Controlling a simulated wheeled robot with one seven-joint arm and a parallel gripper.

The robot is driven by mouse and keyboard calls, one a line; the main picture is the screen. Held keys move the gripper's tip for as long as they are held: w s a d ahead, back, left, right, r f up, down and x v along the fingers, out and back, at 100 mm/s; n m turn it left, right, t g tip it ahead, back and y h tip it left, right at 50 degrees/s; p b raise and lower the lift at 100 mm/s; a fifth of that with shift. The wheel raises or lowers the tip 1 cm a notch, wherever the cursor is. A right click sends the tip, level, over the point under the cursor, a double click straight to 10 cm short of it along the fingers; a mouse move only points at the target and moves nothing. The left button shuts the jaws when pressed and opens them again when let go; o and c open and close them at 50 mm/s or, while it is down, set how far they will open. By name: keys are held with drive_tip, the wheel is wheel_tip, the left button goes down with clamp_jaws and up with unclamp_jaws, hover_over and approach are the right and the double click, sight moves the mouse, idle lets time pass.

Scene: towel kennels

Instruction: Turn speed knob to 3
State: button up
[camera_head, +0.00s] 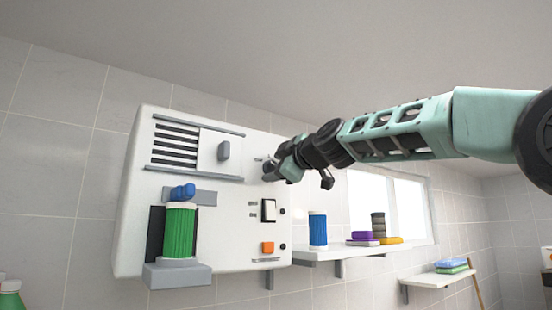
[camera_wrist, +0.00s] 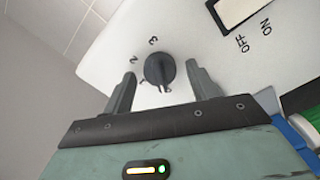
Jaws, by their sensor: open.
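The speed knob (camera_wrist: 159,69) is a dark round dial on the white machine face. The marks 3, 2 and what looks like 1 run around its upper and left side in the wrist view. I cannot tell for sure which mark it points at. My gripper (camera_wrist: 161,72) is open, with one finger on each side of the knob. A gap shows on both sides, so it does not grip the knob. In the head view my gripper (camera_head: 279,170) is at the upper right of the white machine (camera_head: 225,205) and partly hides the knob there.
An OFF/ON rocker switch (camera_head: 268,210) and an orange button (camera_head: 267,248) sit below the knob. A green cylinder (camera_head: 180,231) stands in a grey holder on the machine's left. A wall shelf (camera_head: 335,254) to the right carries a blue cylinder (camera_head: 318,230) and folded towels.

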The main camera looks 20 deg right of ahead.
drive_tip(key=shift+w, duration=0.15)
drive_tip(key=c, duration=1)
